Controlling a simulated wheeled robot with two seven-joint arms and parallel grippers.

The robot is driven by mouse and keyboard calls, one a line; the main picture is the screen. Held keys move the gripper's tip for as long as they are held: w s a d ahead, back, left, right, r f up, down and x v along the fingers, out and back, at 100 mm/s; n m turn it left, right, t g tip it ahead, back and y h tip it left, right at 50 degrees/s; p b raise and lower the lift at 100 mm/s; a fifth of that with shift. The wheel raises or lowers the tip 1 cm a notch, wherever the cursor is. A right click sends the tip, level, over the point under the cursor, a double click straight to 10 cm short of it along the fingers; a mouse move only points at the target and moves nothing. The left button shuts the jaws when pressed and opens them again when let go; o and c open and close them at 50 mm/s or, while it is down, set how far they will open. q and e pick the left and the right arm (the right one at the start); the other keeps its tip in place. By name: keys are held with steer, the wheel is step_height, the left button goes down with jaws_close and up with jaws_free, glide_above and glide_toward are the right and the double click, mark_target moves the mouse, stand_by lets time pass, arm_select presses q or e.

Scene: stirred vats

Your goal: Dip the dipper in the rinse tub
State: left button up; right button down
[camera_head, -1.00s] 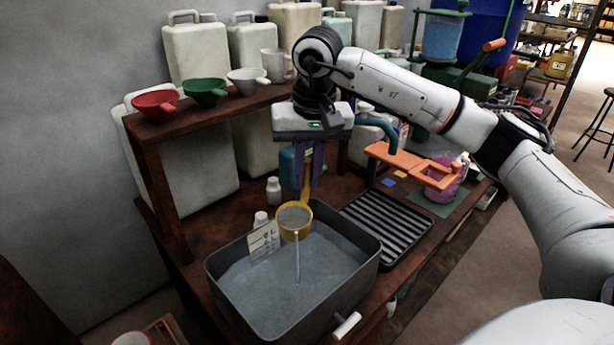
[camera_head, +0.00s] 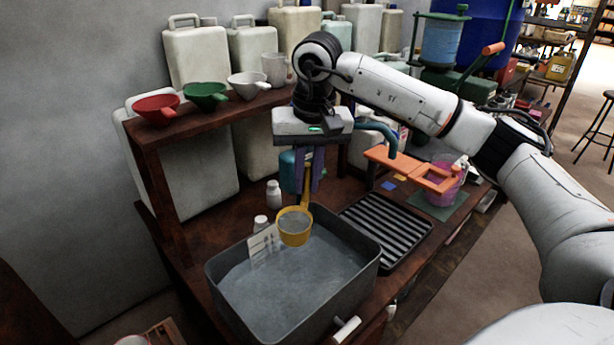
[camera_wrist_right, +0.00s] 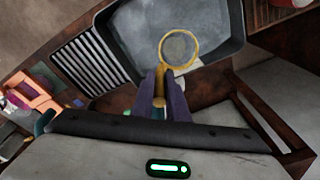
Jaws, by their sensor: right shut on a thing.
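The dipper (camera_head: 295,229) is a yellow ring-shaped cup with an upright handle, and greyish contents show in it. My right gripper (camera_head: 308,178) is shut on its handle and holds it over the back edge area of the rinse tub (camera_head: 325,318). The tub is a dark grey rectangular basin with grey liquid in it. In the right wrist view, the dipper's round cup (camera_wrist_right: 179,48) shows beyond the purple fingers, in front of the tub (camera_wrist_right: 135,55). Whether the cup touches the liquid is hard to tell; it looks above it. My left gripper is not in view.
A ribbed dark drain tray (camera_head: 388,228) lies right of the tub. A white label card (camera_head: 263,241) and small white bottles (camera_head: 273,193) stand behind the tub. A wooden shelf (camera_head: 215,113) with funnels rises at the back left. An orange fixture (camera_head: 415,168) stands to the right.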

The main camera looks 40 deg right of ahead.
steer(key=shift+r+g+y+p, duration=0.1)
steer(key=shift+g+y+p, duration=0.2)
steer(key=shift+p, duration=0.3)
steer(key=shift+g, duration=0.4)
stand_by(0.8)
